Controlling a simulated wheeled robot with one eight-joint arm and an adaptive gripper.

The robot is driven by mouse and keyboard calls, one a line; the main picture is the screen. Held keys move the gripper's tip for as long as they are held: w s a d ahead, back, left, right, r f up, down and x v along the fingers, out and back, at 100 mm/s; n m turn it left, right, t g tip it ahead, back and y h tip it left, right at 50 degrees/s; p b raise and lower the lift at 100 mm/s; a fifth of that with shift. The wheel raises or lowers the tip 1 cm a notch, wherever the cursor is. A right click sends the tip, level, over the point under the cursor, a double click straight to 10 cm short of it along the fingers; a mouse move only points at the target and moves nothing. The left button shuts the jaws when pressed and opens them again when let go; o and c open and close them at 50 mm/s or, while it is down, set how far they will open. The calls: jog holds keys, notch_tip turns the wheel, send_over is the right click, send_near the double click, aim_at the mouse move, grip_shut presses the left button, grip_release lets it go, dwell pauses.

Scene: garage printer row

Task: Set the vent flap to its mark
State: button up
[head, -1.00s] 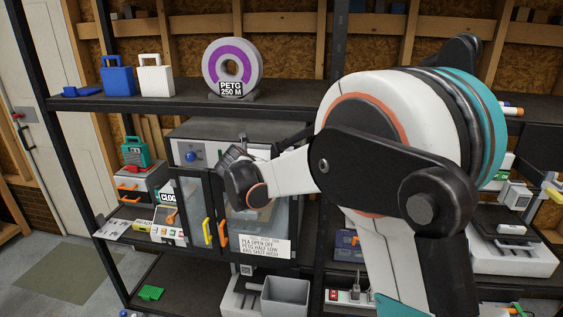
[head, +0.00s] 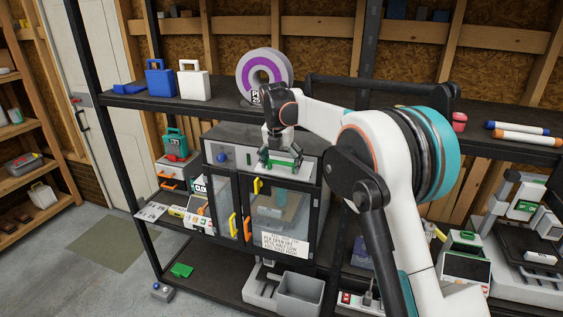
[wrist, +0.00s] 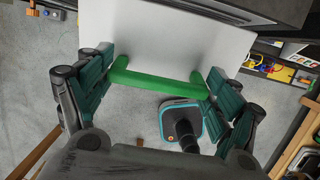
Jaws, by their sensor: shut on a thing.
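My gripper (head: 281,160) is at the upper front of the dark enclosure (head: 232,134). In the wrist view, the teal fingers of my gripper (wrist: 158,88) stand at both ends of a green bar handle (wrist: 155,82) and are shut on it. The handle is fixed to a white panel (wrist: 190,40), which looks like the vent flap. My gripper covers much of this panel in the head view. I cannot make out a mark or the flap's exact angle. A printed card (head: 284,245) on the enclosure front lists settings for PLA, PETG and ABS.
A blue knob (head: 222,157) is left of my gripper. Yellow (head: 257,186) and orange (head: 247,228) door handles are below it. A purple and white spool (head: 264,70) stands on the shelf above. A grey bin (head: 300,292) is below. The floor at left is mostly clear.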

jog(key=shift+w+r+g, duration=0.15)
jog(key=shift+r+g, duration=0.1)
jog(key=shift+g, duration=0.05)
dwell(0.4)
jog(key=o, duration=1.4)
jog(key=shift+w, duration=0.1)
jog(key=shift+o, duration=0.2)
notch_tip(320, 180, up, 12)
jog(key=s, duration=0.2)
jog(key=shift+a, duration=0.25)
jog(key=shift+f, duration=0.1)
